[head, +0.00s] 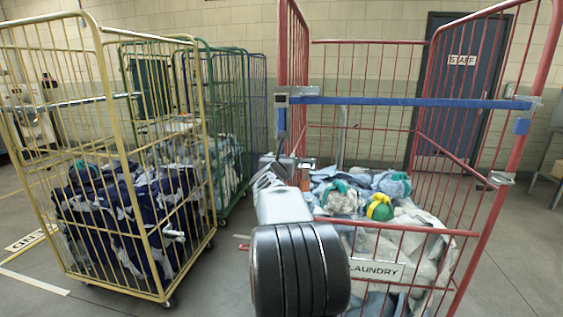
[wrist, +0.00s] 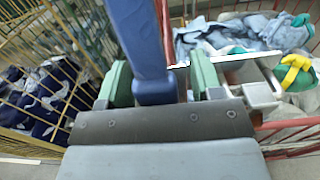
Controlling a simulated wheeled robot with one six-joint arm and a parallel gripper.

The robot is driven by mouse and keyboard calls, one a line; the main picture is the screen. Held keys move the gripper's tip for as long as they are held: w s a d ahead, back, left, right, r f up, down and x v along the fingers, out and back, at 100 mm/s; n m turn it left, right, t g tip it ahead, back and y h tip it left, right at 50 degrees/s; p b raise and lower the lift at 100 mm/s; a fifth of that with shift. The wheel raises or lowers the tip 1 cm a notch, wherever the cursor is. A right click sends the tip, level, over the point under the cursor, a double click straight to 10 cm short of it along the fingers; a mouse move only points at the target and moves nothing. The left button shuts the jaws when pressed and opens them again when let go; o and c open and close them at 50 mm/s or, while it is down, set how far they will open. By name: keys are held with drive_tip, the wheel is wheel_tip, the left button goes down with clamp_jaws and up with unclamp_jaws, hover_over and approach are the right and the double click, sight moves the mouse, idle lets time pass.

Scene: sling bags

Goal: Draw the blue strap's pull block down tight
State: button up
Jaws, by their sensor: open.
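The blue strap (head: 410,102) runs across the front of the red laundry cage, from a metal buckle (head: 303,92) at the left post to a fitting at the right post. Its tail hangs down beside the left post. In the wrist view the tail (wrist: 143,35) comes down to a thicker blue pull block (wrist: 155,91). My gripper (wrist: 162,82) is open, with one green pad on each side of the block. A gap shows on the right; contact on the left cannot be told. In the head view my gripper (head: 283,165) is below the buckle, and the arm partly hides it.
The red cage (head: 405,228) holds loose laundry and a green-and-yellow bundle (head: 380,207). A yellow cage (head: 150,210) with dark blue cloth stands close on the left. Green and blue cages are behind it. Bare floor lies between the yellow and red cages.

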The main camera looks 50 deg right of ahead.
drive_tip(key=b+v, duration=0.1)
drive_tip(key=v, duration=1.3)
drive_tip(key=w+a+f+n+t+y+p, duration=0.15)
drive_tip(key=a+f+n+y, duration=0.45)
drive_tip(key=n, duration=0.8)
drive_tip(key=w+a+f+n+y+p, duration=0.1)
drive_tip(key=w+a+f+n+y, duration=0.15)
drive_tip(key=a+n+y, duration=0.8)
drive_tip(key=s+a+n+g+h+p, duration=0.1)
drive_tip(key=s+a+n+g+p, duration=0.6)
drive_tip(key=n, duration=1.6)
drive_tip(key=s+a+p, duration=0.3)
drive_tip(key=s+a, duration=0.2)
drive_tip(key=s, duration=0.1)
drive_tip(key=shift+s+f, duration=0.4)
drive_tip(key=shift+a+r+g, duration=0.1)
drive_tip(key=shift+a+g, duration=0.15)
drive_tip(key=shift+a, duration=0.1)
